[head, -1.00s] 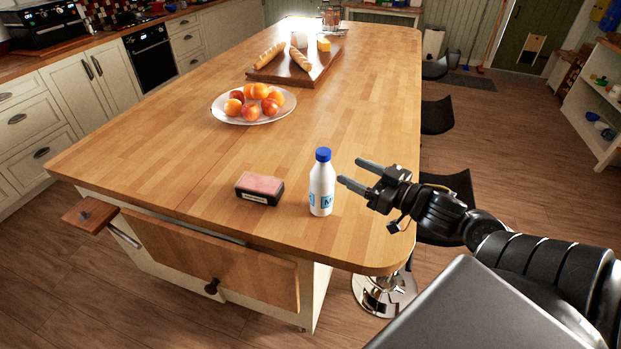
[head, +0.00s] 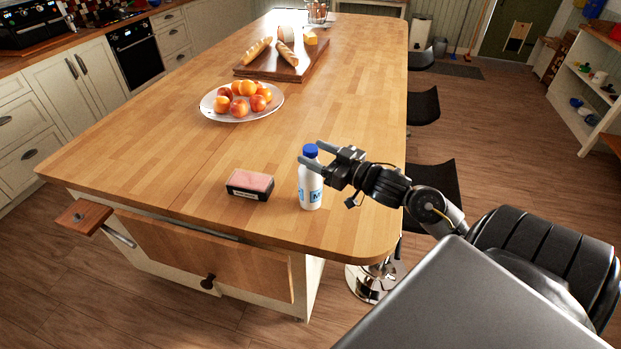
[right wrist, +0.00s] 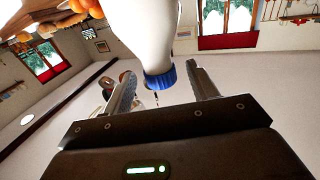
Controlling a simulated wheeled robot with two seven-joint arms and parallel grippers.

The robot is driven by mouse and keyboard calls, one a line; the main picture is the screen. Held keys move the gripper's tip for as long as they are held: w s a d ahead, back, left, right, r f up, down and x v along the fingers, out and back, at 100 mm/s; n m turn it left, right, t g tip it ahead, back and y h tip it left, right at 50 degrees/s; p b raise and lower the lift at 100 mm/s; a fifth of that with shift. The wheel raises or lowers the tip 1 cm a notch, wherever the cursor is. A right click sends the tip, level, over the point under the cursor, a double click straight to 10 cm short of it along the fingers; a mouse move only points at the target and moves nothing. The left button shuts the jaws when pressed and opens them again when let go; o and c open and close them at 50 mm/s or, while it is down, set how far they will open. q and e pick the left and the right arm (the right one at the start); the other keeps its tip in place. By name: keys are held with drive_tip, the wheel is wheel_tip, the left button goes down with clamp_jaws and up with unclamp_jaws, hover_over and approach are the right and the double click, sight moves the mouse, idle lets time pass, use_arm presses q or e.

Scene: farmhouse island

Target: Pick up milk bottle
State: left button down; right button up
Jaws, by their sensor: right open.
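The milk bottle (head: 311,189) is white with a blue cap and a blue label. It stands upright near the front right of the wooden island top. My right gripper (head: 310,153) is open at the height of the bottle's cap and neck. In the right wrist view the bottle (right wrist: 147,30) shows with its blue cap (right wrist: 160,79) between the two spread fingers of the gripper (right wrist: 162,85). The cap looks nearer the left finger in that view; I cannot tell whether they touch. My left gripper is not in view.
The wooden island top (head: 180,160) holds a packaged pink-topped block (head: 250,184) just left of the bottle. Farther back are a plate of fruit (head: 241,102) and a board with bread and cheese (head: 282,62). Dark stools (head: 432,180) stand along the right side.

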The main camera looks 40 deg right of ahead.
drive_tip(key=shift+x, duration=1.2)
drive_tip(key=shift+s, duration=0.1)
clamp_jaws()
drive_tip(key=shift+r, duration=0.1)
